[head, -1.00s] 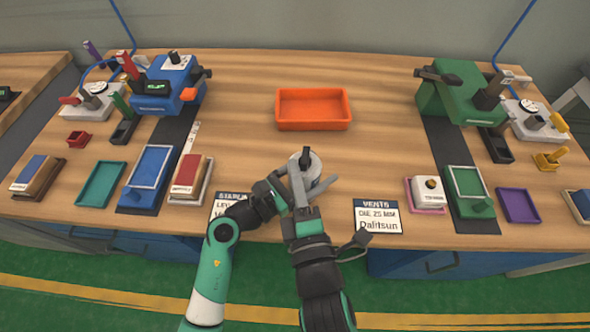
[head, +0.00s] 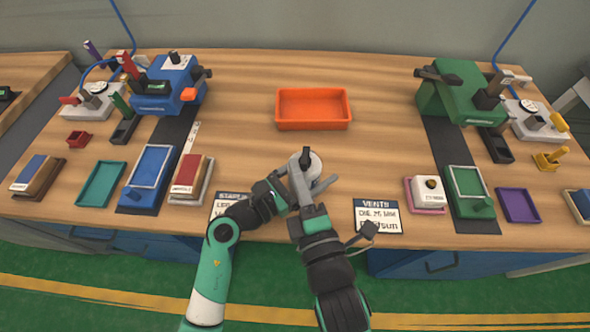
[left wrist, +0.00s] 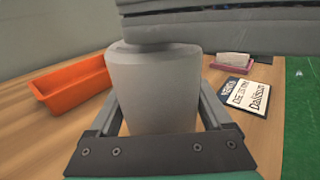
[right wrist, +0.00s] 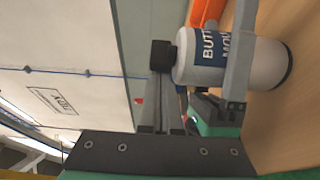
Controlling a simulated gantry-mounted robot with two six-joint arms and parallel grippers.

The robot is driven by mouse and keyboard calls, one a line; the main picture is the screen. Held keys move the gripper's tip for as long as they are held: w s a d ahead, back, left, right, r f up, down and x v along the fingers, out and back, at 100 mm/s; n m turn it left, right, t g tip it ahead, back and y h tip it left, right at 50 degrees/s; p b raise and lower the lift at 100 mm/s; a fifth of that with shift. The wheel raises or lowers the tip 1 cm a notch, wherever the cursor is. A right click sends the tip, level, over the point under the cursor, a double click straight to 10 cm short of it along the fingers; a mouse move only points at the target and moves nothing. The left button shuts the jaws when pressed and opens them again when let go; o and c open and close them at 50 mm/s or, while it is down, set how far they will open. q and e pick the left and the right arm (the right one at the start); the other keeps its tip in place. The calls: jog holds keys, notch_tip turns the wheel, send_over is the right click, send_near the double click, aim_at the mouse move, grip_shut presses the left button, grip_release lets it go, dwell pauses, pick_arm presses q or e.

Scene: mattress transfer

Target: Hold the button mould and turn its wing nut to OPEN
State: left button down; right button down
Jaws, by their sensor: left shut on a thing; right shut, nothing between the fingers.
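The button mould (head: 314,161) is a pale upright cylinder at the front middle of the bench. In the right wrist view the mould (right wrist: 262,66) carries a partly hidden label, and its black wing nut (right wrist: 162,56) sticks out of its end. The wing nut (head: 306,152) also shows on top in the head view. My left gripper (left wrist: 160,110) is shut around the mould's body. My right gripper (right wrist: 165,78) is shut and empty, its fingertips right by the wing nut; I cannot tell whether they touch it. The OPEN marking cannot be made out.
An orange tray (head: 313,125) stands behind the mould. A VENTS card (head: 377,220) lies to its right, and another card (head: 228,205) is partly behind my left arm. Blue (head: 168,85) and green (head: 452,92) machines stand at the back sides. Bench around the tray is clear.

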aim_at(317, 174)
pick_arm(q)
jog(key=shift+r, duration=0.1)
pick_arm(e)
jog(key=shift+s+d+r+n+y, duration=0.1)
jog(key=shift+d+n+y, duration=0.25)
jog(key=shift+y, duration=0.15)
jog(key=shift+d, duration=0.95)
jog(key=shift+w+d, duration=0.25)
jog(key=shift+d, duration=0.3)
pick_arm(q)
jog(key=shift+d, duration=0.1)
pick_arm(e)
jog(key=shift+w+d+f+n+g+y, duration=0.1)
jog(key=shift+w+d+n+g+y, duration=0.35)
jog(key=shift+n+g+y, duration=0.35)
jog(key=shift+w+d+f+n+g+y, duration=0.1)
jog(key=shift+w+d+n+g+y, duration=0.2)
jog(key=shift+w+n+g+y, duration=0.5)
jog(key=shift+s+y, duration=0.3)
jog(key=shift+y, duration=0.1)
pick_arm(q)
jog(key=shift+d+f, duration=0.1)
jog(key=shift+f, duration=0.1)
pick_arm(e)
jog(key=shift+a, duration=0.2)
